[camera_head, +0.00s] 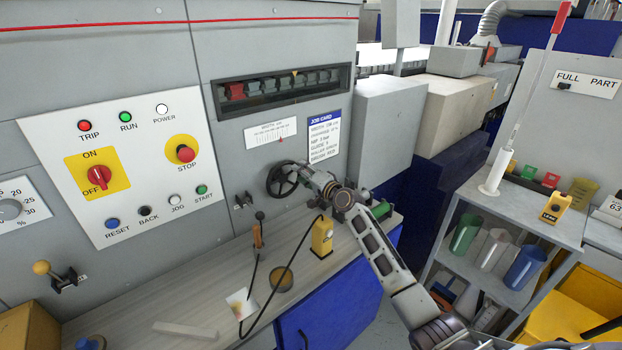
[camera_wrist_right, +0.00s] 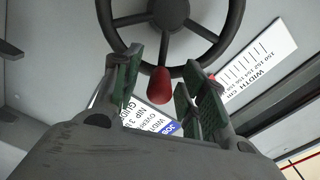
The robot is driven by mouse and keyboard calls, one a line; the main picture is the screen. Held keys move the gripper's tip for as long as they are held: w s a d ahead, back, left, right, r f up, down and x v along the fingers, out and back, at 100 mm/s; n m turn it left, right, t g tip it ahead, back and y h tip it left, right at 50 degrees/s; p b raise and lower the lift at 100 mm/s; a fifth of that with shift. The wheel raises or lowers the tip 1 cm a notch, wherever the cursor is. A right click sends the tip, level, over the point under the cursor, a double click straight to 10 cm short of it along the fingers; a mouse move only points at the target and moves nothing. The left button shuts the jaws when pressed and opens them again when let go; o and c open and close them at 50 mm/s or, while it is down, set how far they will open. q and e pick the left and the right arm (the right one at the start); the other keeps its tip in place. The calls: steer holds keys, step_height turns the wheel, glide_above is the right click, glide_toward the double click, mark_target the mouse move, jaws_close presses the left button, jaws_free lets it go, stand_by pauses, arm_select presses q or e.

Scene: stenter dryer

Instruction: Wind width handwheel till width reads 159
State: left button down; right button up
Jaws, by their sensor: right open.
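The black width handwheel (camera_head: 281,181) is mounted on the grey machine front. In the right wrist view its rim and spokes (camera_wrist_right: 172,14) fill the top. Its red handle knob (camera_wrist_right: 160,85) sits between the two fingers of my right gripper (camera_wrist_right: 162,88), which is open around it with gaps visible. My right gripper (camera_head: 308,176) is close to the wheel's right side in the head view. The white width scale (camera_head: 271,133) above the wheel has a red pointer right of its middle; the exact reading is too small to tell. My left gripper is not in view.
The job card (camera_head: 325,136) is right of the scale. A control panel (camera_head: 128,165) with several buttons is at left. Below is a bench (camera_head: 205,290) with a yellow device (camera_head: 322,237) and a cable. A shelf (camera_head: 540,210) stands at right.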

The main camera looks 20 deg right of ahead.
steer(key=v, duration=1.2)
stand_by(0.5)
stand_by(0.6)
